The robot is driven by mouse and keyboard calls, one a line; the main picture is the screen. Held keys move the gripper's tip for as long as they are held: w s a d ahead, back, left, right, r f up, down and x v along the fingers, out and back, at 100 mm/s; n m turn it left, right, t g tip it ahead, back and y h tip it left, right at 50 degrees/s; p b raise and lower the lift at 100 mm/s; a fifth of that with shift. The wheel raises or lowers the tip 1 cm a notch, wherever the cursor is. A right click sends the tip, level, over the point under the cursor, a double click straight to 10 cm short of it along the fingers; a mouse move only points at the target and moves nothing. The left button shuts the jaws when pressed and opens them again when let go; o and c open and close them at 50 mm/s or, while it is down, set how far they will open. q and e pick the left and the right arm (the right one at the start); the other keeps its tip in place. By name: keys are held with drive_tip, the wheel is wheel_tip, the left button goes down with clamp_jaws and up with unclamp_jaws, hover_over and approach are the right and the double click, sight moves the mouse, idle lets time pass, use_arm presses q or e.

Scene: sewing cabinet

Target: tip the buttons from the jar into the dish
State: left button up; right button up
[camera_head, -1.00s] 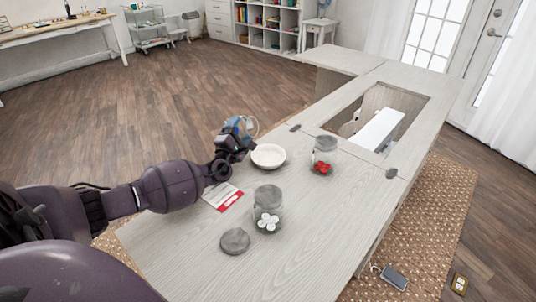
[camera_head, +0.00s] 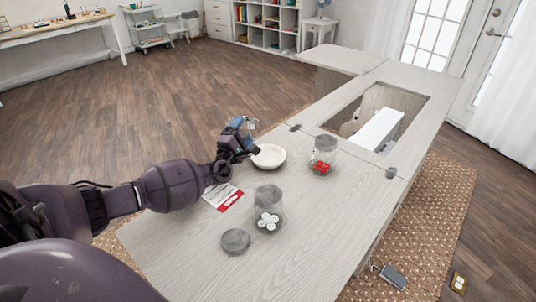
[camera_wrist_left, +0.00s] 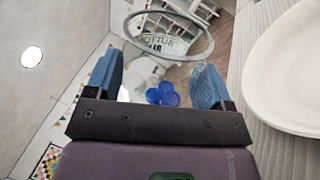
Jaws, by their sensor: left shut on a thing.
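My left gripper (camera_head: 239,133) is shut on a clear glass jar (camera_wrist_left: 150,66), beside the far left side of the dish and above the table. In the left wrist view the jar sits between the blue finger pads, with its round rim uncovered and blue buttons (camera_wrist_left: 162,94) inside. The jar looks tilted in the head view, but the gripper hides much of it. The white dish (camera_head: 269,157) stands on the table; it also shows at the right of the left wrist view (camera_wrist_left: 288,112). No buttons are visible in the dish. My right gripper is not in view.
A jar of white buttons (camera_head: 268,220) and a jar of red buttons (camera_head: 322,168) stand on the grey wooden cabinet top (camera_head: 295,235). A loose grey lid (camera_head: 235,241) and a red-and-white card (camera_head: 224,197) lie near. An opening lies beyond the red-button jar.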

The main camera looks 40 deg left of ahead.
use_arm(q)
drive_tip(key=shift+d, duration=0.2)
drive_tip(key=shift+d+m, duration=0.15)
drive_tip(key=shift+m, duration=0.25)
drive_tip(key=shift+d+h, duration=0.15)
drive_tip(key=shift+h, duration=0.15)
drive_tip(key=shift+m, duration=0.3)
drive_tip(key=shift+w+r, duration=0.1)
drive_tip(key=shift+r, duration=0.05)
drive_tip(key=shift+m, duration=0.3)
drive_tip(key=shift+r+p, duration=0.1)
drive_tip(key=shift+p, duration=0.2)
drive_tip(key=shift+d+m, duration=0.1)
drive_tip(key=shift+m, duration=0.3)
drive_tip(key=shift+r, duration=0.1)
